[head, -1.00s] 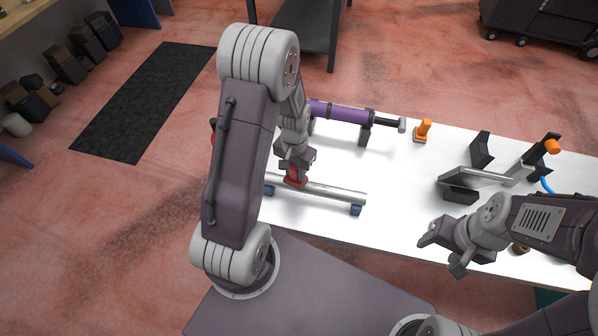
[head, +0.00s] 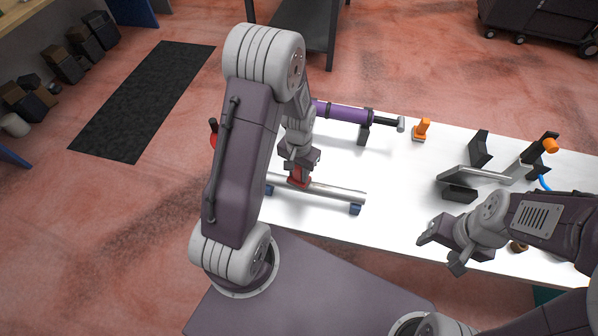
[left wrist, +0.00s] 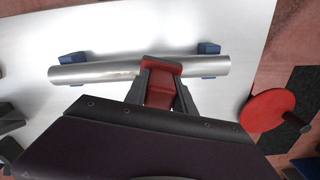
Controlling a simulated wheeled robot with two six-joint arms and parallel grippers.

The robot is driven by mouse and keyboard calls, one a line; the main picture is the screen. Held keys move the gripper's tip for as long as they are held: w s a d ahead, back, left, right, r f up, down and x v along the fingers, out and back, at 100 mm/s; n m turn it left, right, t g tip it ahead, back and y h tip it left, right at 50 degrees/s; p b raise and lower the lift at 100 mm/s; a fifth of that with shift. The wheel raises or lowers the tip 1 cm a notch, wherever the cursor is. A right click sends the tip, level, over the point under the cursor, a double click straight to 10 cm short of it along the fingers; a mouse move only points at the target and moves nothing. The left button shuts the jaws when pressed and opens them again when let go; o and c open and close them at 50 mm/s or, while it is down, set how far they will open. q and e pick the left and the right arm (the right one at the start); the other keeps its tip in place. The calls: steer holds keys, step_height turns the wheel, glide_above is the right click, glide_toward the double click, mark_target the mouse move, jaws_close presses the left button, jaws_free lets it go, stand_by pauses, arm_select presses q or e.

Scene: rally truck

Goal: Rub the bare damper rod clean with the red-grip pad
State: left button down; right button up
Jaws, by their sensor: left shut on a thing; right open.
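The bare damper rod (head: 335,193) is a shiny silver bar lying across blue supports on the white table. In the left wrist view the rod (left wrist: 100,73) shows a faint brownish mark near its middle, left of the pad. My left gripper (head: 301,170) is shut on the red-grip pad (head: 299,181) and holds it down at the rod. The pad (left wrist: 161,88) also shows between the fingers in the left wrist view; its underside is hidden, so I cannot tell how firmly it touches. My right gripper (head: 441,247) is open and empty over the table's front edge.
A purple damper (head: 342,112) lies behind the rod on a dark support. An orange-handled piece (head: 422,129) stands right of it. A metal bracket with dark blocks (head: 478,174) is farther right. A red disc (left wrist: 268,109) shows beside the rod's end.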

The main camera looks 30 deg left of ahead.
arm_select(q)
steer(key=shift+s+a, duration=0.15)
steer(key=shift+a, duration=0.55)
steer(key=shift+w+d+r, duration=0.1)
steer(key=shift+w+d, duration=0.15)
steer(key=shift+d, duration=0.7)
steer(key=shift+a, duration=0.1)
steer(key=shift+s+a, duration=0.3)
steer(key=shift+a, duration=0.5)
steer(key=shift+f, duration=0.2)
steer(key=shift+d, duration=0.15)
